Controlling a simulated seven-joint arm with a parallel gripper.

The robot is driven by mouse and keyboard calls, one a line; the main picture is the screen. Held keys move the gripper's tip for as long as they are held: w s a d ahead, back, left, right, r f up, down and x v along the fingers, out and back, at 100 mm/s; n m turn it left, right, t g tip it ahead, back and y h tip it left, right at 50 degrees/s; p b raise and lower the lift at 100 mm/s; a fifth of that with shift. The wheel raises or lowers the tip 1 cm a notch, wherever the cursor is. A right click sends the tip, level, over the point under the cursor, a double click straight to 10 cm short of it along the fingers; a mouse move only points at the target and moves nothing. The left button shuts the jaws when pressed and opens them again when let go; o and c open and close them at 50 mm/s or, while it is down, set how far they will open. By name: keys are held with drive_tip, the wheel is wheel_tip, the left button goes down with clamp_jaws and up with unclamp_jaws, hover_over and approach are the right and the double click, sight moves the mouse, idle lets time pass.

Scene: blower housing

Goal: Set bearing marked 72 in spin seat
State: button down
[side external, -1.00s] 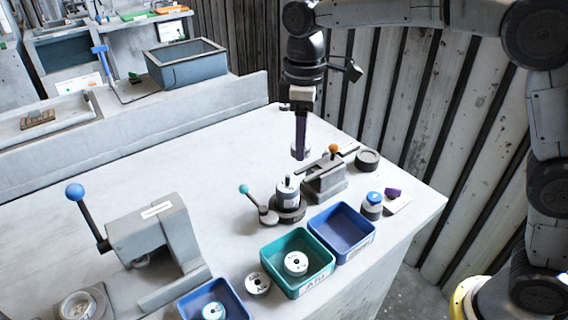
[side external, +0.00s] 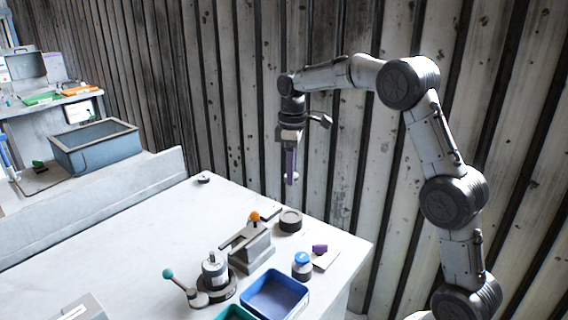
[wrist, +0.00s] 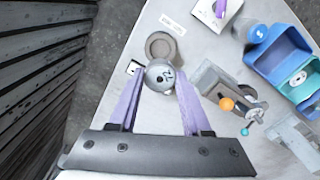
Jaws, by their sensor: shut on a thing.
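My gripper (side external: 291,176) is shut on a small round metal bearing (wrist: 160,76), held between the purple fingertips in the wrist view. The bearing has a dark centre and a dark mark that looks like 72, turned at an angle. The gripper hangs in the air above the far part of the bench. A dark round ring (side external: 290,220) stands on the bench below it. In the wrist view this ring (wrist: 161,46) lies just beyond the bearing, beside a small label too small to read. I cannot tell for sure that the ring is the spin seat.
A grey clamp block (side external: 250,250) with an orange knob and a round fixture (side external: 215,275) with a teal-knobbed lever stand nearby. A blue bin (side external: 275,295), a blue-capped container (side external: 302,265) and a purple piece (side external: 320,248) on a white card are at the right.

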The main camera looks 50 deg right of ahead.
hover_over(291, 217)
drive_tip(key=shift+f, duration=4.95)
drive_tip(key=shift+f, duration=0.85)
unclamp_jaws()
drive_tip(key=shift+r, duration=3.8)
